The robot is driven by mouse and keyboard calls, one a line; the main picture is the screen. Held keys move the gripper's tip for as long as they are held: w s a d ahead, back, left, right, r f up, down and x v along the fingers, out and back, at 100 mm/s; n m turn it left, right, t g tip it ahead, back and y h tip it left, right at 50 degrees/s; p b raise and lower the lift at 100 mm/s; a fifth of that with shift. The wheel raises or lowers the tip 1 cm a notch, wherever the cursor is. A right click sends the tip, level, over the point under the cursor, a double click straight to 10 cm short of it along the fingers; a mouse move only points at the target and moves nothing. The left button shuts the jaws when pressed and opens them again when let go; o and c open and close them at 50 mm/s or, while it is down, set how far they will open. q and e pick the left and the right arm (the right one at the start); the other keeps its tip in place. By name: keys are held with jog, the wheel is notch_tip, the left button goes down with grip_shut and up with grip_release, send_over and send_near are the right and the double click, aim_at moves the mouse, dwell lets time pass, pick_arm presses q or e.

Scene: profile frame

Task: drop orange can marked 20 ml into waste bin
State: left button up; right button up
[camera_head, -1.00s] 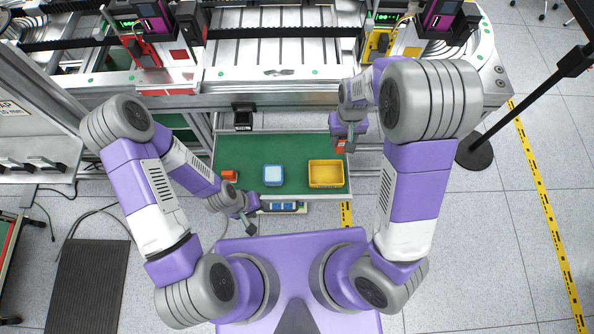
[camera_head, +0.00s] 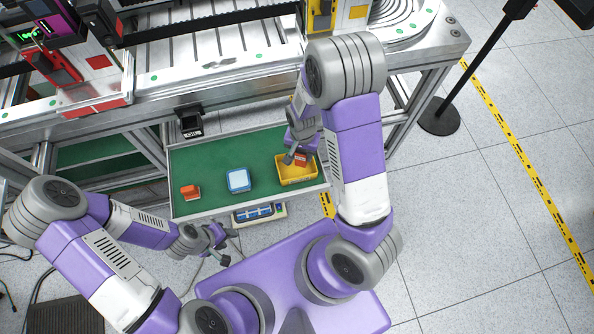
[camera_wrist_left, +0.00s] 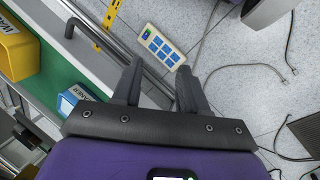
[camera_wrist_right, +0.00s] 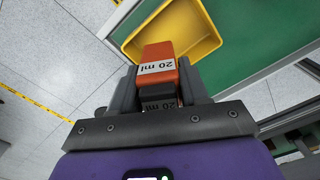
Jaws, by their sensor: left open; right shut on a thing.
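The orange can (camera_wrist_right: 158,60), with a white band reading 20 ml, is held between the fingers of my right gripper (camera_wrist_right: 157,88). In the head view the can (camera_head: 302,160) is over the back part of the yellow bin (camera_head: 297,181). The right wrist view shows the bin (camera_wrist_right: 205,45) with its inside empty where visible, just beyond the can. In the left wrist view the bin (camera_wrist_left: 15,55) carries a label, partly cut off, starting with WA. My left gripper (camera_head: 224,230) is open and empty, in front of the tray and apart from it; its fingers (camera_wrist_left: 155,85) show spread.
The green-floored tray (camera_head: 220,150) also holds a blue box with a pale top (camera_head: 238,180) and another orange item (camera_head: 190,192) at left. A pale device with blue panels (camera_wrist_left: 160,45) lies below the tray's front edge. A machine frame (camera_head: 220,85) stands behind.

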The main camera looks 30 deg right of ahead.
jog(key=shift+f+b, duration=2.75)
jog(key=shift+f, duration=0.25)
jog(key=o, duration=1.2)
notch_tip(320, 180, up, 8)
jog(key=p, duration=0.3)
jog(key=shift+f+p, duration=0.15)
jog(key=shift+p, duration=0.15)
